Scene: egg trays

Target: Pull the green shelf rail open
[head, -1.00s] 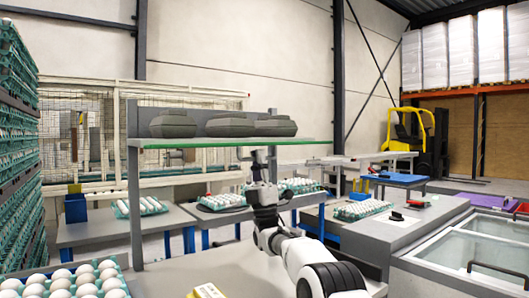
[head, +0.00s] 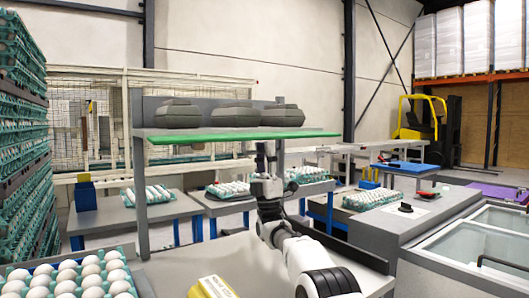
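The green shelf rail (head: 215,136) runs along the front of the grey upper shelf. It shows as a broad, flat green strip leaning out toward me, wider at the right part. My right gripper (head: 267,148) is upright just below the rail's front edge, right of its middle. Its tips come up close to the edge; I cannot tell whether they touch it or how far apart the fingers are. My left gripper is not in view.
Several dark grey cartons (head: 232,115) sit on the shelf behind the rail. A tray of white eggs (head: 130,270) and a yellow box (head: 213,288) are at the front. Tall egg stacks (head: 20,150) stand at the left, and a glass-topped machine (head: 480,240) at the right.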

